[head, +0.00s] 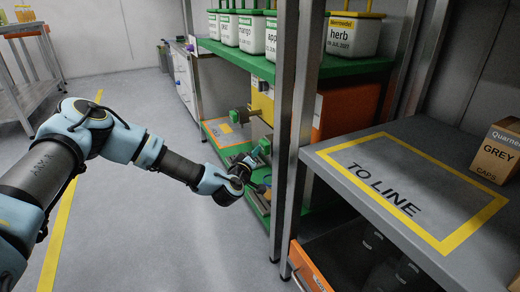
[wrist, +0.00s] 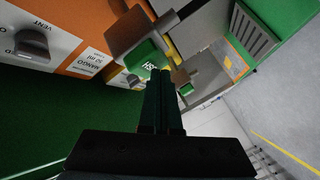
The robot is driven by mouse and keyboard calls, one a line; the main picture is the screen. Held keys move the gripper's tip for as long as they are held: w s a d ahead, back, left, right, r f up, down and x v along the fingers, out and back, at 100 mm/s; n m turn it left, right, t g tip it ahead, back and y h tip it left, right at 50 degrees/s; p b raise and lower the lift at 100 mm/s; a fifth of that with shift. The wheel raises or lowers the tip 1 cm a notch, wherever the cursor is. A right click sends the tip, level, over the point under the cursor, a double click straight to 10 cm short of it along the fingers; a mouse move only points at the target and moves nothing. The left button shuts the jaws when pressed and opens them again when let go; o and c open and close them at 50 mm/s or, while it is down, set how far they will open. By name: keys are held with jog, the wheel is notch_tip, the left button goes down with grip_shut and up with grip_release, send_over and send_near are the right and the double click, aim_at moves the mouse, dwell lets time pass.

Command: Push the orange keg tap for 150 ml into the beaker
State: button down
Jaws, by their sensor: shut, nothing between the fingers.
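In the wrist view, the orange-panelled dispenser (wrist: 85,17) fills the upper left, with a grey knob (wrist: 32,42) and a white label. A grey-brown tap body (wrist: 138,35) carries a green push piece (wrist: 148,61) with white lettering. My gripper (wrist: 161,74) is shut and empty, its fingertips close to that green piece; I cannot tell whether they touch. In the head view, my gripper (head: 252,161) reaches the lower shelf, and the orange panel (head: 345,110) is partly behind a rack post. I cannot make out the beaker.
A grey rack post (head: 294,120) stands just right of my gripper. The table marked "TO LINE" (head: 345,166) is at right, holding a cardboard box (head: 497,150). White tubs (head: 252,34) stand on the green upper shelf. The floor at left is clear.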

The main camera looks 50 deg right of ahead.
jog(key=shift+s+d, duration=0.1)
jog(key=shift+d, duration=0.1)
jog(key=shift+a, duration=0.15)
dwell(0.3)
jog(key=shift+w+a, duration=0.2)
jog(key=shift+a, duration=0.3)
jog(key=shift+w+a, duration=0.2)
jog(key=shift+a, duration=0.25)
jog(key=shift+p, duration=0.3)
jog(key=a, duration=0.1)
jog(key=w+a, duration=0.1)
jog(key=a, duration=0.1)
jog(key=a+p, duration=0.1)
jog(key=shift+w+a, duration=0.3)
jog(key=shift+w, duration=0.1)
dwell(2.7)
